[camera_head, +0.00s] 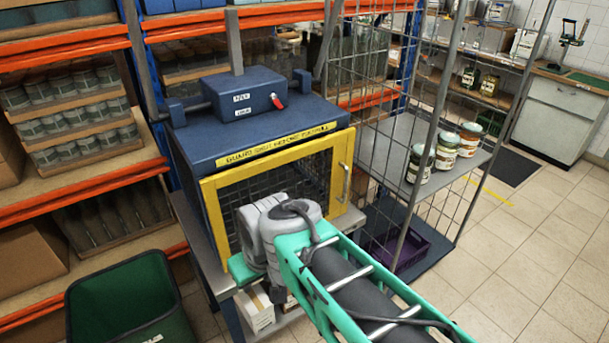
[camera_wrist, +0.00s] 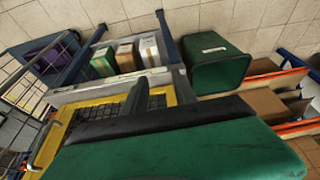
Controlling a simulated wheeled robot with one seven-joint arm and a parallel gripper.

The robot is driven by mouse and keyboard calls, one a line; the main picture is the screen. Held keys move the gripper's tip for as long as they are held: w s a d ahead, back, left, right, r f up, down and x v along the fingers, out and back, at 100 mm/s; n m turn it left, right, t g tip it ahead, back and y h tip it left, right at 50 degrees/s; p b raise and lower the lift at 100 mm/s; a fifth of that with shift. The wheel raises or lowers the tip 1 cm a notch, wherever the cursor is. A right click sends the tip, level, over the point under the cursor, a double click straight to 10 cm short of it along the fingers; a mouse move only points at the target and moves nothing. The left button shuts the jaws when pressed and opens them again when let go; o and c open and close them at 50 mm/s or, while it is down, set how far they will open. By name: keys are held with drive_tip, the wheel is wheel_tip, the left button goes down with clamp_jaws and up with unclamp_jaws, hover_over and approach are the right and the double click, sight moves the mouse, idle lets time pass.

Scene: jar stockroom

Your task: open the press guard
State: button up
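The press guard (camera_head: 277,158) is a yellow frame with dark mesh on the front of the blue press (camera_head: 255,122). It looks shut, flush with the press front. Its upright handle (camera_head: 345,182) is on the right side of the frame. In the wrist view, part of the yellow guard (camera_wrist: 80,118) shows at the left, beyond my gripper (camera_wrist: 138,98). My gripper is in front of the guard's lower part, left of and below the handle. In the head view my arm hides most of it. Only one dark finger shows clearly, so its opening cannot be told.
A red switch (camera_head: 278,101) is on the press top. Right of the press, a mesh cage cart holds several jars (camera_head: 444,151) on its shelf, with a purple crate (camera_head: 395,248) below. A green bin (camera_head: 122,300) stands lower left. Floor (camera_head: 520,260) at right is clear.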

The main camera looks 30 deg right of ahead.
drive_tip(key=w+d+f+n+t+y+b, duration=0.15)
drive_tip(key=w+d+f+t, duration=0.35)
drive_tip(key=w+d, duration=0.6)
drive_tip(key=m+t+h, duration=0.4)
drive_tip(key=t+h, duration=0.1)
drive_tip(key=t, duration=0.4)
approach(347, 182)
drive_tip(key=w, duration=0.3)
drive_tip(key=w+d, duration=0.1)
drive_tip(key=w, duration=0.5)
drive_tip(key=shift+w+d+b, duration=0.35)
drive_tip(key=shift+w+d, duration=0.05)
drive_tip(key=shift+w, duration=0.35)
clamp_jaws()
